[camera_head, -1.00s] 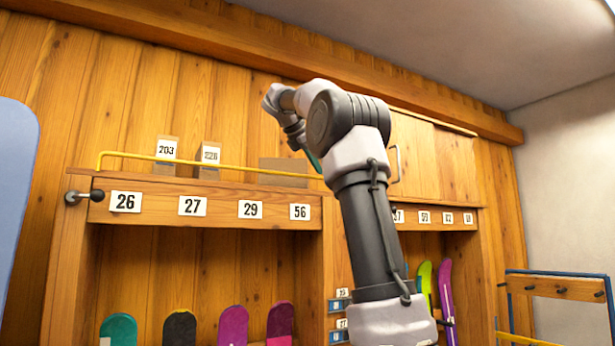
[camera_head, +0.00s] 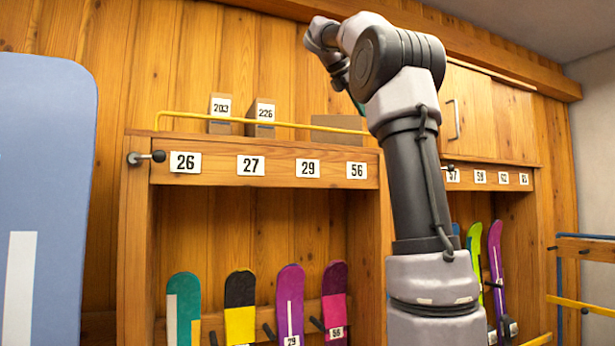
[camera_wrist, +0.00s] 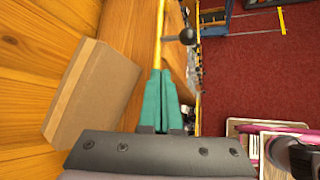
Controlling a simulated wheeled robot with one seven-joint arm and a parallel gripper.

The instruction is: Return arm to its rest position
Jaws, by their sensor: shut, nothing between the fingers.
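My gripper (camera_wrist: 162,98) shows in the wrist view with its two teal fingers together and nothing between them. It is beside the shelf top, next to the yellow rail (camera_wrist: 159,30) and a cardboard box (camera_wrist: 92,95). In the head view my arm rises at the right of centre and bends back toward the wooden wall. The gripper there is mostly hidden behind my arm, with only a sliver of teal showing near the rail's right end.
The wooden rack (camera_head: 222,170) holds several upright boards in its left bay, including a purple one (camera_head: 290,300). Small boxes 203 (camera_head: 220,124) and 226 (camera_head: 260,128) stand on its top. A large blue panel (camera_head: 50,170) fills the left edge. Red floor (camera_wrist: 250,85) looks open below the rack.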

